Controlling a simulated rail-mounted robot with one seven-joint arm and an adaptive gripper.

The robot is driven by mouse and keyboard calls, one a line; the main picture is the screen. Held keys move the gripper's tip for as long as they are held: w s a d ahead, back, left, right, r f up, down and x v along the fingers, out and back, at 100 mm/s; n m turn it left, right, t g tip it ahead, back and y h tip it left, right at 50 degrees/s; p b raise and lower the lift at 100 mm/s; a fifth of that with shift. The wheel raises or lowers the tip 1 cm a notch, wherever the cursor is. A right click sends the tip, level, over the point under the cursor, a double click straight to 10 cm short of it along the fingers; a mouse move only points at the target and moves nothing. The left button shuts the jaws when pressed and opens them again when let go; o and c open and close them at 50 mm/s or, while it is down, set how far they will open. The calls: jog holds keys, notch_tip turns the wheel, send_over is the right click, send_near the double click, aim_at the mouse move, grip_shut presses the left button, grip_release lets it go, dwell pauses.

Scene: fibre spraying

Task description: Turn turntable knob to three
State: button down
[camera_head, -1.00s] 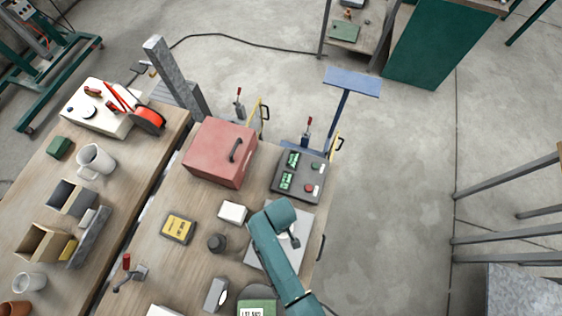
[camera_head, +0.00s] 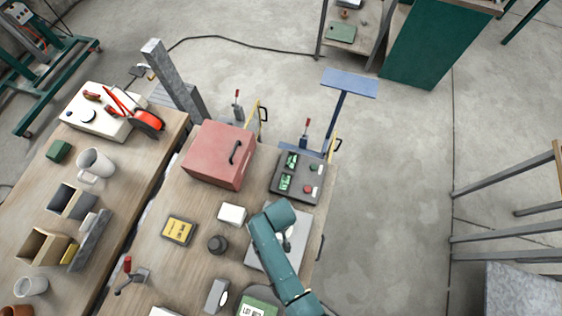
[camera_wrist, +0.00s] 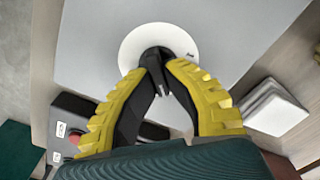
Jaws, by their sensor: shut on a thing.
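The turntable knob (camera_wrist: 157,62) is black and sits on a round white dial (camera_wrist: 128,52) on a light grey plate (camera_wrist: 85,45) in the wrist view. My gripper (camera_wrist: 158,73) has yellow, ribbed fingers with black inner pads, and is shut on the knob from above. Small dark marks show at the dial's edge, too small to read. In the head view the grey plate (camera_head: 254,257) lies at the table's right side, and my teal arm covers most of the dial and the knob.
A dark control box (camera_head: 297,178) with green displays and buttons stands behind the plate. A red box (camera_head: 219,155) with a black handle is to its left. A white block (camera_head: 232,214) and a dark round knob-like piece (camera_head: 217,244) lie close to the plate's left side.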

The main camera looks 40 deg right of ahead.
jog(key=c, duration=1.1)
grip_release()
notch_tip(320, 180, up, 12)
